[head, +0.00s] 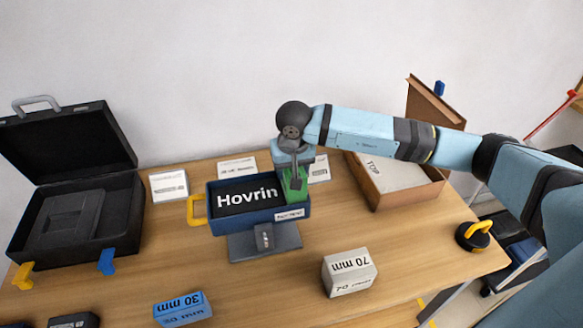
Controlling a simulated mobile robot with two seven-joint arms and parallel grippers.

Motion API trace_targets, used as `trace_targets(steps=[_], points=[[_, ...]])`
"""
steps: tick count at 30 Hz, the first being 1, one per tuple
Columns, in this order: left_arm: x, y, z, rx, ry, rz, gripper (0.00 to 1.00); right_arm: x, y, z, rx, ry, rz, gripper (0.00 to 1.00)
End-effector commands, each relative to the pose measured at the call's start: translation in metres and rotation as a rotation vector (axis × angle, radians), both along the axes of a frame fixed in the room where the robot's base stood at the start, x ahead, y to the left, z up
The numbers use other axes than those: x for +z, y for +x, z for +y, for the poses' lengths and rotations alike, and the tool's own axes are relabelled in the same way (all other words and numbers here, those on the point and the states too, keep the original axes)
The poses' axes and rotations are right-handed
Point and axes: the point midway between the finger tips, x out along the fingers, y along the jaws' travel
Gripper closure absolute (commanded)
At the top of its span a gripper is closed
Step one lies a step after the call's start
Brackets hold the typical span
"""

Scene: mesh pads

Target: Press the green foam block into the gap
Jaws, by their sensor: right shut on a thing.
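The green foam block (291,206) is at the right end of the blue box (244,224), beside a black insert marked "Hovrin" (243,196). It stands partly inside the box, its upper part above the rim. My right gripper (294,184) reaches down from above and is shut on the green block. The gripper hides part of the block, and I cannot tell how deep the block sits. The gap itself is covered by the block and the gripper. My left gripper is not in view.
A grey block marked 70 mm (349,272) and a blue block marked 30 mm (182,309) lie near the front. An open black case (75,216) stands at left, a wooden box (396,191) at right. A grey stand (264,241) is before the blue box.

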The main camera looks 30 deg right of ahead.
Motion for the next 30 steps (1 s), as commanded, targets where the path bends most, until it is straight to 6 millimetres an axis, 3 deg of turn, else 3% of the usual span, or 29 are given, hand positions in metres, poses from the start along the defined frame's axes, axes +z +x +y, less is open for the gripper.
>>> trace_targets(steps=[30], points=[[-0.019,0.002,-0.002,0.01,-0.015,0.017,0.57,-0.027,0.0,0.001,0.0,0.002,0.0,0.74]])
